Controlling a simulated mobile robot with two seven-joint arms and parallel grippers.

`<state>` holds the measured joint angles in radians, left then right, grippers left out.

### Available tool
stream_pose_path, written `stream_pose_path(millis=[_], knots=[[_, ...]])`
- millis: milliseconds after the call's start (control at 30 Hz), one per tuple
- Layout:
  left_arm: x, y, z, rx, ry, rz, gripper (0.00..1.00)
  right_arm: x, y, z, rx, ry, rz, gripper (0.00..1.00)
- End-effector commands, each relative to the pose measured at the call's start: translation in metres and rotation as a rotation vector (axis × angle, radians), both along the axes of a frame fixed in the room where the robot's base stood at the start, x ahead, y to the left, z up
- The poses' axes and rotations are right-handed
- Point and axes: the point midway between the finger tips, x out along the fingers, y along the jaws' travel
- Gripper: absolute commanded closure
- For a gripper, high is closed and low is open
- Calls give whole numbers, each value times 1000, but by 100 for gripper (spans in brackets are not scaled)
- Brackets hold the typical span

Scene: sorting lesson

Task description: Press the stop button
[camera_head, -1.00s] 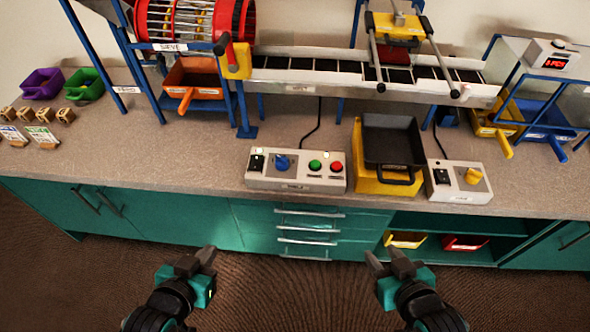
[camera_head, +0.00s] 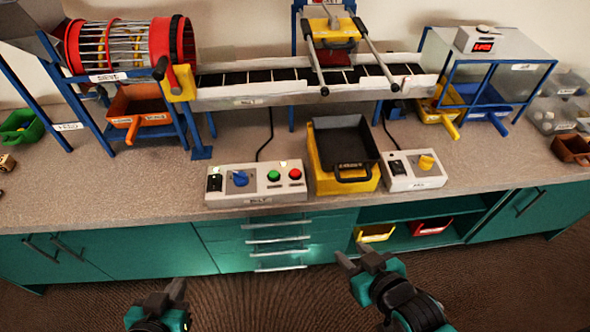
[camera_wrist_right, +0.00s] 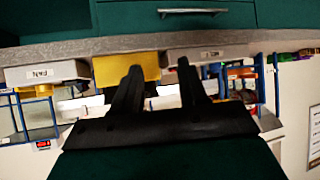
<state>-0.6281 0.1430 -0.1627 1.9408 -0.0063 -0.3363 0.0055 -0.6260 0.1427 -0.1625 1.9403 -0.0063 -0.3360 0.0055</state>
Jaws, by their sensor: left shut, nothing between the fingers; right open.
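The red button (camera_head: 295,174), which appears to be the stop button, sits at the right end of a grey control box (camera_head: 225,197) near the counter's front edge. A green button (camera_head: 273,175) is just left of it, with a blue knob (camera_head: 240,179) further left. My left gripper (camera_head: 177,290) is shut and empty, low in front of the counter. My right gripper (camera_head: 356,258) is open and empty, in front of the cabinets and below the box's level. In the right wrist view its two fingers (camera_wrist_right: 159,68) stand apart, touching nothing. The buttons cannot be made out there.
A yellow bin with a black tray (camera_head: 343,150) stands right of the control box. The conveyor (camera_head: 250,90) and sieve drum (camera_head: 130,45) stand behind. The counter edge (camera_head: 100,222) lies between grippers and box.

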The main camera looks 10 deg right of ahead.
Motion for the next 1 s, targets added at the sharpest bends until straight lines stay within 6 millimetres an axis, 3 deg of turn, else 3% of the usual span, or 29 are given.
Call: stream_pose_path(millis=[467,1000], knots=[[1,0,1,0,-2,1,100,0,0,0,0,-1,0,100],[3,0,2,0,-7,0,100,0,0,0,0,-1,0,100]])
